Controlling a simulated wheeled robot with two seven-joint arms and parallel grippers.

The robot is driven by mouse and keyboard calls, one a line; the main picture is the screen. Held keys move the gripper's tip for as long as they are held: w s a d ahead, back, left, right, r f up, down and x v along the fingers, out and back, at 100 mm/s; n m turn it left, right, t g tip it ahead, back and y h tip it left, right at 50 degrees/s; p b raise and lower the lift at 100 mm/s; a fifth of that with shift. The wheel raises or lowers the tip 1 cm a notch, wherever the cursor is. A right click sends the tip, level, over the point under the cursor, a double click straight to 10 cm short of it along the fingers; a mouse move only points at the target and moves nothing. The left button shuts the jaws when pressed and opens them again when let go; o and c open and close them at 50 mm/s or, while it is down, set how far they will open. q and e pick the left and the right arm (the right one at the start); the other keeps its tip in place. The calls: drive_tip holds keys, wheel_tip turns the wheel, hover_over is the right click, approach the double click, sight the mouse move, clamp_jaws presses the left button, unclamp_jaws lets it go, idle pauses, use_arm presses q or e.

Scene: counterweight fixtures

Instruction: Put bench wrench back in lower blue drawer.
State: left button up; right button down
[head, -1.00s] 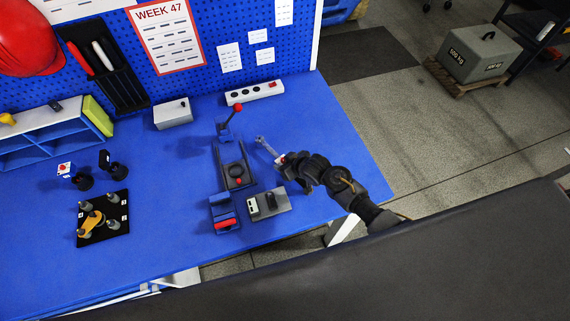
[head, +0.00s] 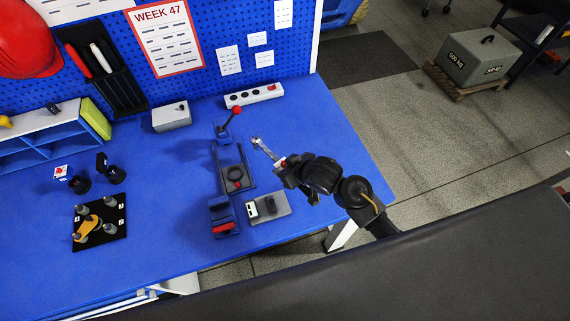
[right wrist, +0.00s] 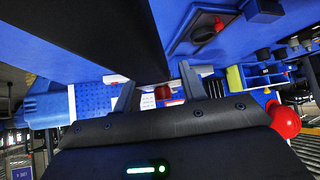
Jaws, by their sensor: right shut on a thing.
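My right gripper (head: 281,163) is shut on the bench wrench (head: 266,151), a slim grey tool with an open jaw at its far end. The wrench points up and left, over the blue bench top, to the right of the fixture with the red-knobbed lever. A lower blue drawer is not recognisable in either view. My left gripper is not in view.
The lever fixture (head: 234,166), a red-fronted blue block (head: 223,216) and a grey plate device (head: 268,206) stand close to my right gripper. A grey box (head: 171,116) and a power strip (head: 254,95) are behind. The bench's right end (head: 340,150) is clear.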

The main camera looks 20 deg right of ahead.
drive_tip(key=s+a+r+b, duration=0.1)
drive_tip(key=s+r+b, duration=0.1)
drive_tip(key=s, duration=0.5)
drive_tip(key=shift+s+a+r, duration=0.25)
drive_tip(key=shift+a+r, duration=0.1)
drive_tip(key=shift+r, duration=0.3)
